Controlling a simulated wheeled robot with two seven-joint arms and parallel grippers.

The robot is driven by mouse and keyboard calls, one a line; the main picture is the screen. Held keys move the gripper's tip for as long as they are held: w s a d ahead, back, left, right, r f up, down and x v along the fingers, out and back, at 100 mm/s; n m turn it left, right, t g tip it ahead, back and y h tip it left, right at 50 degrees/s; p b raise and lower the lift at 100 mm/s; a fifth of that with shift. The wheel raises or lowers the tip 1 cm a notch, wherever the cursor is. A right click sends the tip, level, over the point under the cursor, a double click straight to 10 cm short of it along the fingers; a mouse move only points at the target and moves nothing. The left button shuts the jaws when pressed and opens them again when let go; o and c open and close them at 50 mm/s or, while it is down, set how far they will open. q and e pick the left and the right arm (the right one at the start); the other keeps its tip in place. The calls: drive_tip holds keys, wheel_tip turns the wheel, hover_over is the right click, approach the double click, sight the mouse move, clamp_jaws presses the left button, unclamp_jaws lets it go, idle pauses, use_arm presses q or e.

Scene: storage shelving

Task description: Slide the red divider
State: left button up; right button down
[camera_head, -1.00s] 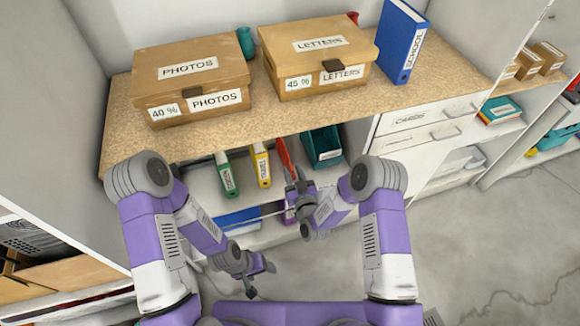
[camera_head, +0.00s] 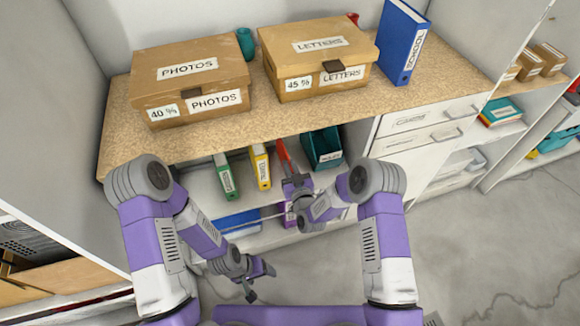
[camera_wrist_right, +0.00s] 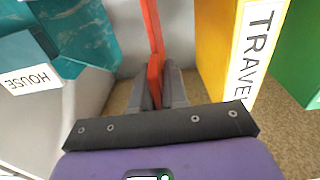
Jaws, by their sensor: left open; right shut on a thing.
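The red divider (camera_head: 284,153) stands upright on the shelf under the countertop, between the yellow binder (camera_head: 260,167) and the teal holder (camera_head: 322,148). My right gripper (camera_head: 292,180) is shut on its front edge. In the right wrist view the red divider (camera_wrist_right: 152,40) runs down between the fingers of my right gripper (camera_wrist_right: 158,88). There it is apart from the yellow TRAVEL binder (camera_wrist_right: 225,50) on the right and the teal HOUSE holder (camera_wrist_right: 85,30) on the left. My left gripper (camera_head: 258,282) is open and empty, low in front of the shelving.
A green binder (camera_head: 225,177) stands left of the yellow one. A PHOTOS box (camera_head: 188,75), a LETTERS box (camera_head: 318,55) and a blue binder (camera_head: 402,42) stand on the countertop (camera_head: 160,145). Drawers (camera_head: 415,120) are at the right. The floor at right is clear.

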drive_tip(key=shift+a, duration=0.1)
drive_tip(key=a, duration=0.1)
drive_tip(key=s+a, duration=0.1)
drive_tip(key=a, duration=0.2)
drive_tip(key=shift+s, duration=0.25)
drive_tip(key=c, duration=1.2)
unclamp_jaws()
drive_tip(key=shift+c, duration=0.2)
drive_tip(key=p+v, duration=0.2)
drive_tip(key=v, duration=0.5)
drive_tip(key=shift+s+d, duration=0.15)
drive_tip(key=shift+s, duration=0.1)
